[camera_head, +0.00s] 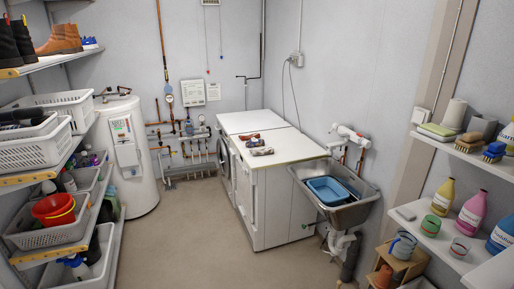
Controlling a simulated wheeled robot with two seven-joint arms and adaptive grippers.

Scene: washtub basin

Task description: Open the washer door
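Two white appliances stand side by side against the right wall. The far appliance (243,121) shows a round, dark-rimmed door (225,158) on its left-facing front. I see this door at a steep angle and it looks closed. The near appliance (285,204) shows mostly its plain side panel, and its front is seen almost edge-on, so I cannot tell its door there. Neither of my grippers is in view.
Small tools (259,145) lie on the appliance top. A metal basin (348,212) with a blue tub (329,191) stands right of the appliances. Left shelves hold white baskets (30,152). A white boiler (128,160) stands behind. The floor (185,235) between is clear.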

